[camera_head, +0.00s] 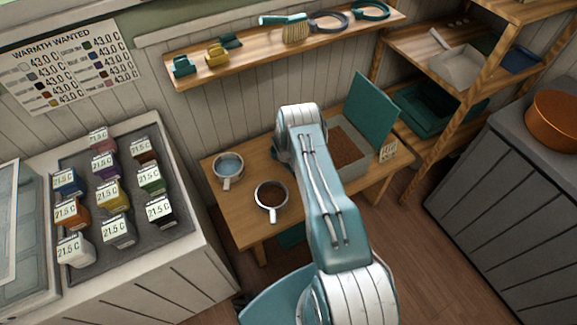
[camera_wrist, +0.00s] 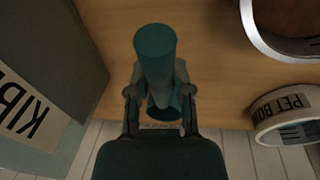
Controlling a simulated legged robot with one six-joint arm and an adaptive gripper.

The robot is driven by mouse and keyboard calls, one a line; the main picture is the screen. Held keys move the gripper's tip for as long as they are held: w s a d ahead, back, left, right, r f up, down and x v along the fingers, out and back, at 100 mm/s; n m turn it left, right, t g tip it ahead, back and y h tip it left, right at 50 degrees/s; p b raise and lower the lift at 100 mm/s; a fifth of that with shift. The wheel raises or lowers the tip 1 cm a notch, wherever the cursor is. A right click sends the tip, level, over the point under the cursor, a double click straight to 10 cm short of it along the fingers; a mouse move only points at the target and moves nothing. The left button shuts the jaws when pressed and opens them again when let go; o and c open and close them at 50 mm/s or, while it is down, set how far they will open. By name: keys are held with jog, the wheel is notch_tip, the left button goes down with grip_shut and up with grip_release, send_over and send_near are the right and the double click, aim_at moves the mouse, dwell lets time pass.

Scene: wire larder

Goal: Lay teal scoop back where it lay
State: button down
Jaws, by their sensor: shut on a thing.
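The teal scoop (camera_wrist: 155,55) shows in the wrist view as a teal cylinder pointing up the picture, over the wooden table top. My gripper (camera_wrist: 160,97) is shut on it, with one finger on each side. I cannot tell whether the scoop touches the wood. In the head view my arm hides the gripper and the scoop. A grey bin (camera_head: 362,163) with brown contents and a raised teal lid (camera_head: 371,108) stands on the low wooden table (camera_head: 234,209), right of my arm.
A bowl of blue liquid (camera_head: 228,165) and a bowl of brown contents (camera_head: 271,195) stand on the table's left part. In the wrist view, a bin marked "KIB" (camera_wrist: 25,115) is close left and a "PET BO" bowl (camera_wrist: 285,115) right. A wall shelf (camera_head: 215,72) hangs behind.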

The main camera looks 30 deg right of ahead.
jog(key=shift+c, duration=2.2)
grip_release()
jog(key=shift+r, duration=0.1)
notch_tip(320, 180, up, 12)
jog(key=a, duration=0.1)
jog(key=shift+s+a+f, duration=0.25)
jog(key=shift+s+a, duration=0.1)
